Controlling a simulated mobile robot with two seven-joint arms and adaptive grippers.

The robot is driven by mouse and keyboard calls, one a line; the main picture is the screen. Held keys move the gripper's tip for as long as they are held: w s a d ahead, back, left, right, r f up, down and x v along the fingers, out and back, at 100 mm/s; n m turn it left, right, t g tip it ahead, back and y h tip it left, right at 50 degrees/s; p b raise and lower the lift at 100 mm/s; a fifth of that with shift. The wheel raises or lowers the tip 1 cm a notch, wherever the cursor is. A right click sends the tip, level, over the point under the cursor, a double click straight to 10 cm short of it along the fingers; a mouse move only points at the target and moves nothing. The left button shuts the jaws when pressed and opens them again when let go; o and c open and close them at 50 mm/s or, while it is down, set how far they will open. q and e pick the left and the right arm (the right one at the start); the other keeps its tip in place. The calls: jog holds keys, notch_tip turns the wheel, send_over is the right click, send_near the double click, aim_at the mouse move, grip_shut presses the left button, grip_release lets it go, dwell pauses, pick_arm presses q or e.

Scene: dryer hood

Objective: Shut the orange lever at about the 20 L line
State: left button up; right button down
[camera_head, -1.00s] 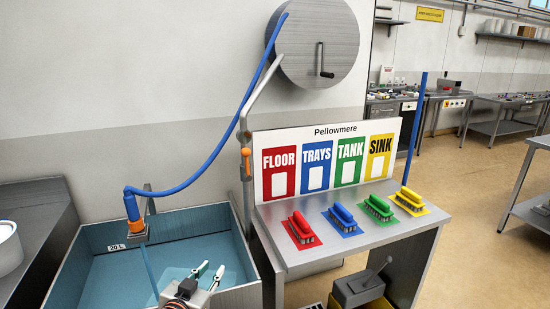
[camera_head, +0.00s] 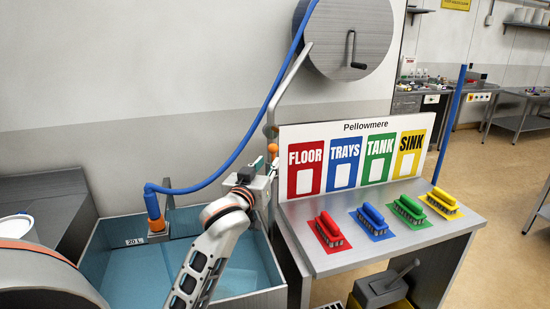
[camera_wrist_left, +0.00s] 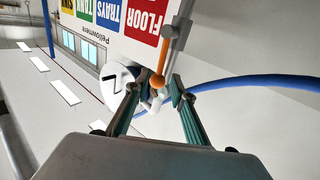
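The orange lever (camera_head: 272,148) with its ball end is on the grey pipe left of the sign board. It also shows large in the left wrist view (camera_wrist_left: 158,81). My left gripper (camera_head: 266,164) is at the lever, its fingers parted. In the left wrist view, the ball lies between the two green fingertips (camera_wrist_left: 156,88), with a gap visible; contact cannot be told. The blue tank (camera_head: 97,258) holds water, and its 20 L label (camera_head: 135,241) is on the back wall. My arm covers part of the tank. The water's height against the line is unclear. My right gripper is out of view.
A blue hose (camera_head: 235,155) runs from the reel (camera_head: 345,35) to an orange nozzle (camera_head: 153,208) at the tank. The Pellowmere board (camera_head: 350,160) and a steel table (camera_head: 330,262) with several coloured brushes stand right of the lever.

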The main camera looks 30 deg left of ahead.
aim_at(273, 156)
pick_arm(q)
jog(key=shift+x, duration=2.5)
grip_shut()
